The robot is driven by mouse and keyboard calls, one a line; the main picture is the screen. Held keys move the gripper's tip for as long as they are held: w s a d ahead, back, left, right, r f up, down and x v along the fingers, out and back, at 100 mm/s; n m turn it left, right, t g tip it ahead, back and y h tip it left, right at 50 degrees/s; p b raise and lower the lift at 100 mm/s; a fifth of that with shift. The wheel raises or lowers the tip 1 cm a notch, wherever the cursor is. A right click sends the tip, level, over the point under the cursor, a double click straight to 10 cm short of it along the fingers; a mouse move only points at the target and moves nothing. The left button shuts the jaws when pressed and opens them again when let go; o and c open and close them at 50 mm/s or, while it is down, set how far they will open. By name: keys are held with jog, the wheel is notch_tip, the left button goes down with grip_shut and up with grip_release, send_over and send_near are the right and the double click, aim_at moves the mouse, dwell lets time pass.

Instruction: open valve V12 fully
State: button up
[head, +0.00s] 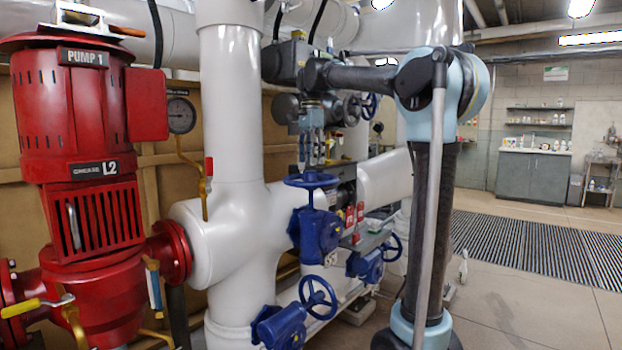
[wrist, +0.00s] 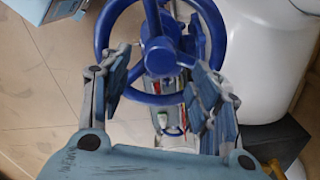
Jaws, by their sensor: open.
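A blue handwheel (head: 312,180) lies level on top of a blue valve body (head: 316,230) on the white piping. No V12 label can be read, so I cannot tell which valve is V12. My gripper (head: 309,165) points down just above this wheel in the head view. In the wrist view, the blue wheel (wrist: 160,98) with its hub and spokes fills the upper middle. My gripper (wrist: 160,78) is open there, with one finger on each side of the hub. Whether the fingers touch the wheel cannot be told.
Other blue handwheels stand lower in front (head: 318,291), to the right (head: 393,248) and behind my arm (head: 369,106). A thick white pipe (head: 232,110) and red Pump 1 (head: 75,120) stand left. Open floor (head: 500,300) lies right, with a dark grating (head: 540,245).

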aim_at(311, 175)
jog(key=shift+f, duration=3.3)
jog(key=shift+s, duration=0.1)
jog(key=c, duration=0.9)
